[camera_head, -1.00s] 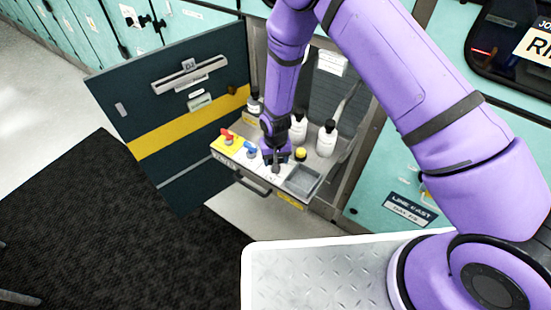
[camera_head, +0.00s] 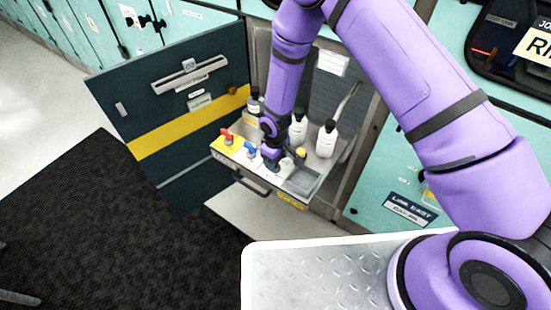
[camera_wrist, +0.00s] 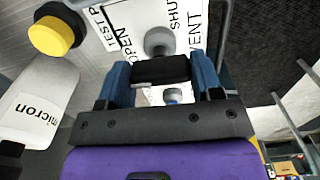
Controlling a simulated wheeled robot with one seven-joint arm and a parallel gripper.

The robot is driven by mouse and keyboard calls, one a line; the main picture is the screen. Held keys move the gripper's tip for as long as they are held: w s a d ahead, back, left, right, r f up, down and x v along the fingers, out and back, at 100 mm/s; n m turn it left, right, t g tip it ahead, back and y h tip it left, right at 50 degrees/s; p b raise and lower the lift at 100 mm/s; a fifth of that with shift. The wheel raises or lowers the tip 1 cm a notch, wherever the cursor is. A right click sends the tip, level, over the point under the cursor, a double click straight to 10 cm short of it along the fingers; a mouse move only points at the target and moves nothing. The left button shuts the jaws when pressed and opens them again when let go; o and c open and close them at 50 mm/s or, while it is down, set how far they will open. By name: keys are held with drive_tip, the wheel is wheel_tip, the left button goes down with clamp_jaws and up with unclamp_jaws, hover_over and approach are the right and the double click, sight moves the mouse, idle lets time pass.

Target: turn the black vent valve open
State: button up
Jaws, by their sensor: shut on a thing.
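My gripper (camera_wrist: 161,76) is shut on the black vent valve handle (camera_wrist: 160,68), with one blue fingertip on each side of it. The grey round hub (camera_wrist: 158,42) of the valve shows just beyond the handle. White panel lettering reads OPEN to the left of the hub, and SHUT and VENT to the right. In the head view my gripper (camera_head: 270,163) is down at the pull-out tray, and it hides most of the black valve. A red valve (camera_head: 227,138) and a blue valve (camera_head: 251,149) stand to its left.
A yellow-topped black knob (camera_wrist: 55,32) and a white bottle (camera_wrist: 35,100) are close to the left of my gripper. Bottles (camera_head: 327,139) stand behind on the tray. An open cabinet door (camera_head: 180,105) is at the left.

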idle(0.4)
drive_tip(key=o, duration=0.9)
wheel_tip(320, 180, up, 11)
drive_tip(key=shift+f, duration=0.1)
idle(0.5)
